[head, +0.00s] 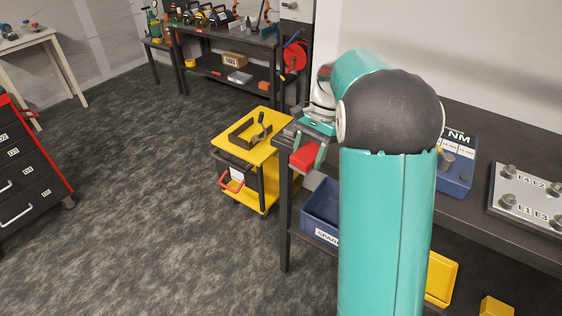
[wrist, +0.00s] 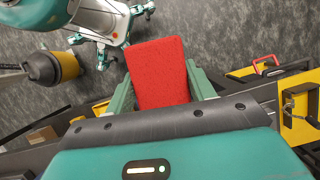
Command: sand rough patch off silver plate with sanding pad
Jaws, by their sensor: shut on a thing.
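The sanding pad shows as a red block (head: 303,158) in the head view, beyond the bench's left end. It also fills the middle of the wrist view (wrist: 157,72). My gripper (head: 308,157) is shut on it, with a green finger on each side in the wrist view (wrist: 160,88). The pad is held in the air, clear of any plate. A silver plate (head: 518,196) with bolts and labels E1 to E4 lies on the bench at the right of the head view. I see no rough patch on it. My arm hides the middle of the bench.
The dark bench (head: 480,150) also bears a blue box marked NM (head: 456,178). A blue bin (head: 320,206) sits beneath. A yellow cart (head: 236,135) stands left of the bench, a red-edged drawer cabinet (head: 25,165) far left. The carpet between is clear.

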